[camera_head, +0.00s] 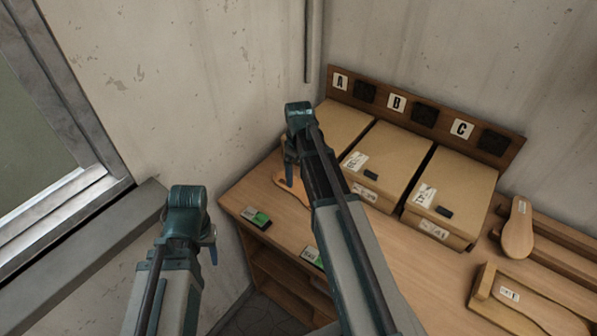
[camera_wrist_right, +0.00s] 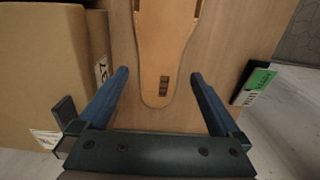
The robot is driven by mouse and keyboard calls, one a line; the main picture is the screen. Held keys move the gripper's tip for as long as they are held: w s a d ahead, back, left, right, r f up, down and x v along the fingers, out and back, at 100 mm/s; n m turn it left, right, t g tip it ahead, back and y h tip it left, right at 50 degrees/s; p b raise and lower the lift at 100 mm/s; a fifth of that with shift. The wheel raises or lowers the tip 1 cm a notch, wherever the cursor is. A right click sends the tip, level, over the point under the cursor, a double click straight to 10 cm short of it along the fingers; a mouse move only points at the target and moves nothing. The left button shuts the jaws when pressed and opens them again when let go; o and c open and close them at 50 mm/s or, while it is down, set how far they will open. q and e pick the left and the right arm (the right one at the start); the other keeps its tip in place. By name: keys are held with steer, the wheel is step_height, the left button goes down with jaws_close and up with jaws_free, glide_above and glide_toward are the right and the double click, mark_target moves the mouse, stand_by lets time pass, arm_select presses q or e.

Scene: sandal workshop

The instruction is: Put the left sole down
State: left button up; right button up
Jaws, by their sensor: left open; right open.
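A tan sole (camera_head: 291,187) lies on the left end of the wooden table, partly hidden by my right arm. In the right wrist view the sole (camera_wrist_right: 165,45) lies flat on the wood, its narrow end with a dark mark towards me. My right gripper (camera_wrist_right: 160,75) is open, its blue fingers on either side of the sole with gaps. In the head view the right gripper (camera_head: 289,160) is over the sole, mostly hidden by its own wrist. My left gripper (camera_head: 213,246) is off the table's left side, mostly hidden behind its wrist; I see nothing held in it.
Several cardboard boxes (camera_head: 395,150) stand in front of a rack (camera_head: 440,127) lettered A, B, C, right of the right gripper. Another sole (camera_head: 517,232) and wooden holders (camera_head: 487,281) are at the right. Green-labelled cards (camera_head: 256,218) lie near the front edge. A wall closes the left.

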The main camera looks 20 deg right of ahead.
mark_target(299, 187)
step_height(299, 187, up, 8)
steer(key=p, duration=0.6)
steer(key=s+a+m+h, duration=0.1)
steer(key=s+a+m, duration=0.1)
steer(key=s+a, duration=1.6)
steer(key=a, duration=0.3)
steer(key=shift+a+f, duration=0.2)
